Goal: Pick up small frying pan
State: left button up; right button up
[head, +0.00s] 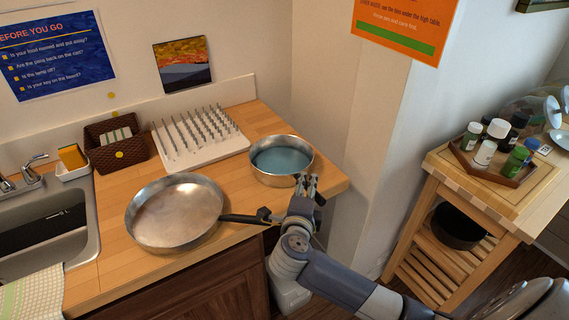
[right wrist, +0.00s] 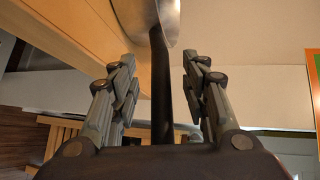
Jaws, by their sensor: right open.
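A silver frying pan (head: 175,212) with a black handle (head: 238,218) sits on the wooden counter. Its handle points right, over the counter's front edge, toward my right gripper. My right gripper (head: 286,198) is open at the handle's end. In the right wrist view the dark handle (right wrist: 160,85) runs between the two spread fingers of the gripper (right wrist: 158,62), with a gap on each side. The pan's rim (right wrist: 147,12) shows at the top there. The far end of the handle is partly hidden by the gripper in the head view. My left gripper is not in view.
A metal pot with a blue inside (head: 282,160) stands just behind my right gripper. A white pegged rack (head: 200,137), a brown basket (head: 116,146) and a sink (head: 45,235) are farther left. A wooden cart (head: 468,190) with bottles stands right, a dark pan (head: 458,226) on its shelf.

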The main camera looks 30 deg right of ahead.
grip_shut()
jog(key=shift+r, duration=0.15)
jog(key=shift+r, duration=0.15)
jog(key=shift+w+r, duration=0.1)
jog(key=shift+r, duration=0.35)
notch_tip(320, 180, up, 9)
jog(key=shift+f, duration=0.15)
dwell(0.6)
dwell(0.4)
